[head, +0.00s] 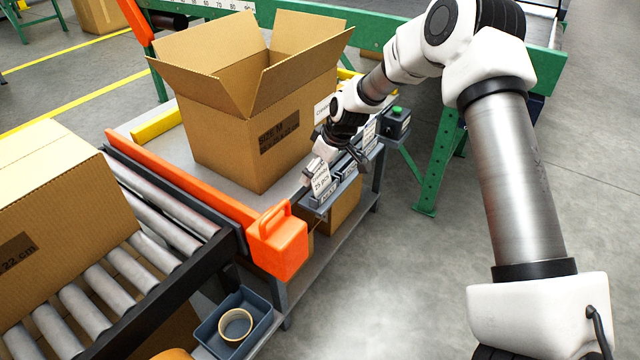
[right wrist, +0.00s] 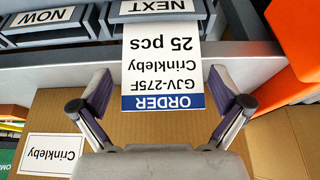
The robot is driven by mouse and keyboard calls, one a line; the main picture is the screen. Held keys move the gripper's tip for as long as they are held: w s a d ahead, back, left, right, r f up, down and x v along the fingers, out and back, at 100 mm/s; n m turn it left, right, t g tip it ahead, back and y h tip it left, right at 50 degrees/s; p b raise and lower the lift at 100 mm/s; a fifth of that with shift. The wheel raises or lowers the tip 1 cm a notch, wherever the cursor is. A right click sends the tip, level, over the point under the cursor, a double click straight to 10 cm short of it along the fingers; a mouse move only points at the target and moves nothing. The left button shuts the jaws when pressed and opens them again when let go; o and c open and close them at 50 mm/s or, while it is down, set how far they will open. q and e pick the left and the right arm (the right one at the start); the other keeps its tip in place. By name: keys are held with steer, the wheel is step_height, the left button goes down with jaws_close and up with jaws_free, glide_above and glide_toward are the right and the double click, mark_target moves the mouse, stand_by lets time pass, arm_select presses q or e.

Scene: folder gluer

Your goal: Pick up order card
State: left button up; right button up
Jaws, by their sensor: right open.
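The order card (right wrist: 162,68) is white with a blue ORDER band and reads GJV-275F, Crinkleby, 25 pcs, upside down in the right wrist view. It stands at the grey holder marked NEXT (right wrist: 153,8). In the head view the card (head: 321,180) shows at the near end of the rack on the bench edge. My right gripper (right wrist: 165,92) is open, with one finger on each side of the card's blue end and gaps on both sides. In the head view the right gripper (head: 338,152) is small and partly covers the rack. My left gripper is not in view.
A holder marked NOW (right wrist: 45,22) is beside the NEXT one. An open carton (head: 225,135) stands on the bench behind the rack. An orange block (head: 278,245) with a handle, a roller conveyor (head: 110,290) and a blue-grey bin (head: 262,312) are nearby. The floor right is clear.

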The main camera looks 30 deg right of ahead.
mark_target(320, 176)
steer(key=shift+s+a+r, duration=0.1)
steer(key=shift+r, duration=0.15)
steer(key=c, duration=0.7)
steer(key=shift+r, duration=0.35)
steer(key=p+v, duration=0.1)
steer(key=v, duration=0.2)
steer(key=shift+a+r+p, duration=0.1)
steer(key=shift+r+p, duration=0.1)
steer(key=shift+p, duration=0.15)
steer(key=s+d+p, duration=0.1)
steer(key=s+d, duration=0.1)
steer(key=s, duration=0.2)
steer(key=s+d+p, duration=0.1)
steer(key=s+d, duration=0.1)
steer(key=s, duration=0.3)
steer(key=s+d+r+p, duration=0.1)
steer(key=s+d, duration=0.1)
steer(key=s, duration=0.3)
